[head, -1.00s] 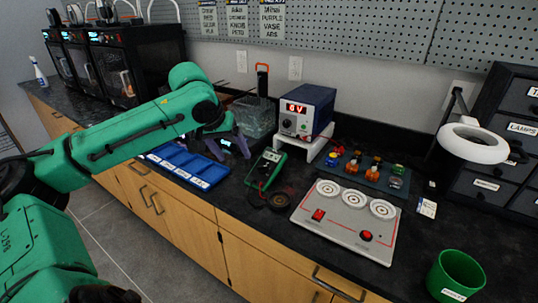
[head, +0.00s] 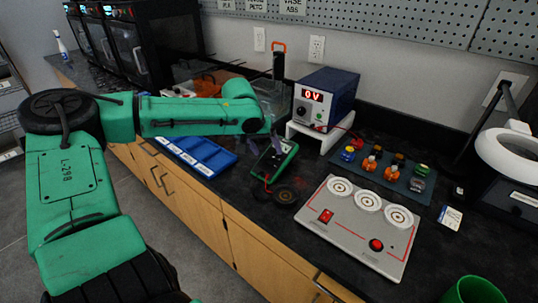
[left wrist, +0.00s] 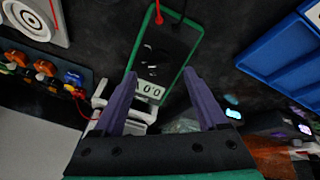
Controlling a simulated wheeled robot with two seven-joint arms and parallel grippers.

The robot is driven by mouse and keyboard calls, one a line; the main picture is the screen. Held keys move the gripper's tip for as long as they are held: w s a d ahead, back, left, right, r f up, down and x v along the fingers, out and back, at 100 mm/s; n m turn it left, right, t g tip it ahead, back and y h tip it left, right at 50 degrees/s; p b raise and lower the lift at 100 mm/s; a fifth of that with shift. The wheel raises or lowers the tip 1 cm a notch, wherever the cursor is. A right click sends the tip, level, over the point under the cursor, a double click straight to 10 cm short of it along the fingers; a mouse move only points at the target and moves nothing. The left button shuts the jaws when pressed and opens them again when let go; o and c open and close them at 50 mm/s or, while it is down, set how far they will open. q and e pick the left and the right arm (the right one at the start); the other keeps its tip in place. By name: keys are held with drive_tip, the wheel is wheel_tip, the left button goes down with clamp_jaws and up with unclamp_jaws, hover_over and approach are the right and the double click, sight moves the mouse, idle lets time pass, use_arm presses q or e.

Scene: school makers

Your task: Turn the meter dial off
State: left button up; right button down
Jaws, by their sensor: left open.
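The green multimeter (head: 272,163) lies on the black bench top, left of the grey panel board. It also shows in the left wrist view (left wrist: 187,50), with a dark face and a pale display carrying digits. Its dial is not clear in either view. My left gripper (head: 270,138) is over the meter's far part and partly hides it. In the left wrist view its purple fingers (left wrist: 160,75) are apart, with the display between them and nothing held. I cannot tell whether they touch the meter. My right gripper is not in view.
A blue divided tray (head: 195,152) lies left of the meter. A power supply (head: 325,98) on a white stand (head: 306,132) is behind it. Red and black leads lie near the meter. The grey panel board (head: 350,235) is to its right, with a green cup (head: 474,292) nearby.

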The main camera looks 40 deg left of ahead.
sight(269, 156)
use_arm(q)
drive_tip(key=x, duration=0.3)
drive_tip(key=shift+w+f, duration=0.1)
drive_tip(key=shift+f, duration=0.1)
drive_tip(key=shift+r, duration=0.1)
clamp_jaws()
drive_tip(key=shift+n, duration=0.3)
drive_tip(key=n+b, duration=0.1)
drive_tip(key=n, duration=1)
drive_tip(key=shift+b, duration=0.3)
drive_tip(key=shift+n, duration=0.4)
unclamp_jaws()
drive_tip(key=shift+a, duration=0.1)
